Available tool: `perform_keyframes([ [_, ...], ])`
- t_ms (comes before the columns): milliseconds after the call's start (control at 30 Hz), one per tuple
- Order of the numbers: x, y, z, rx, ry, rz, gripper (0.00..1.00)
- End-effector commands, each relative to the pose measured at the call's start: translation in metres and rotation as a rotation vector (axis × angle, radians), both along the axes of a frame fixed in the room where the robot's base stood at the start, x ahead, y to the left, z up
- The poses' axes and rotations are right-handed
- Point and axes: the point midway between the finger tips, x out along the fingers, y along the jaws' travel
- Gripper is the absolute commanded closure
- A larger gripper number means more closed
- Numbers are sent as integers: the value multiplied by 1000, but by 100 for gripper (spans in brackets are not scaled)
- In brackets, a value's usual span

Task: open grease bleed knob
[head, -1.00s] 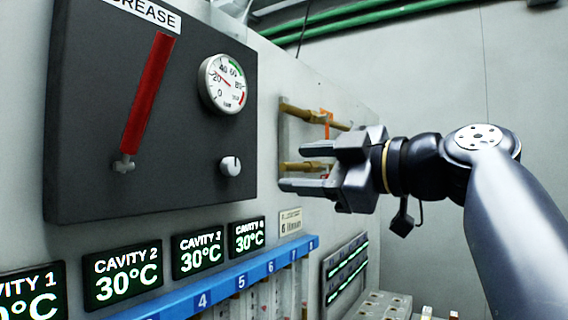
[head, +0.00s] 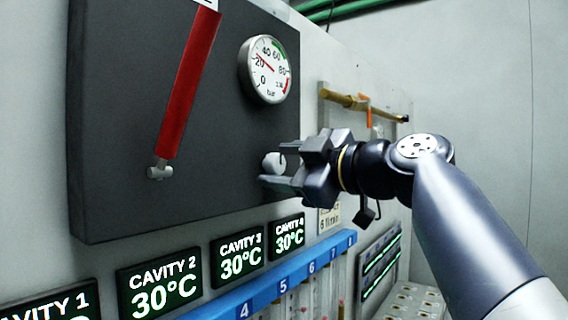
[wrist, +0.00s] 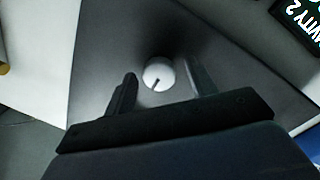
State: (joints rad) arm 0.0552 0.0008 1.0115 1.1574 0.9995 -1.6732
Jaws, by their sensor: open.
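The grease bleed knob (head: 273,162) is a small white round knob with a dark mark, low on the right part of the dark grease panel (head: 120,120). In the wrist view the knob (wrist: 158,75) shows between and beyond my two fingertips. My gripper (head: 272,168) is open, with its fingers pointing at the panel, one above and one below the knob in the head view. The gripper also shows in the wrist view (wrist: 163,85). I cannot tell whether the fingers reach around the knob; no contact is visible.
A red lever (head: 188,85) and a round pressure gauge (head: 268,69) are on the same panel. Brass pipework (head: 350,101) is on the wall behind my gripper. Cavity temperature displays (head: 158,291) and a blue numbered rail (head: 290,282) lie below.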

Motion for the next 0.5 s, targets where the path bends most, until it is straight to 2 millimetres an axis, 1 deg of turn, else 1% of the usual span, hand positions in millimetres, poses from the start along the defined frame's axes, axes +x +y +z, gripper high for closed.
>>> perform_keyframes([
  [33, 0, 0, 0, 0, 0, 0, 48],
  [67, 0, 0, 0, 0, 0, 0, 50],
  [500, 0, 0, 0, 0, 0, 0, 86],
])
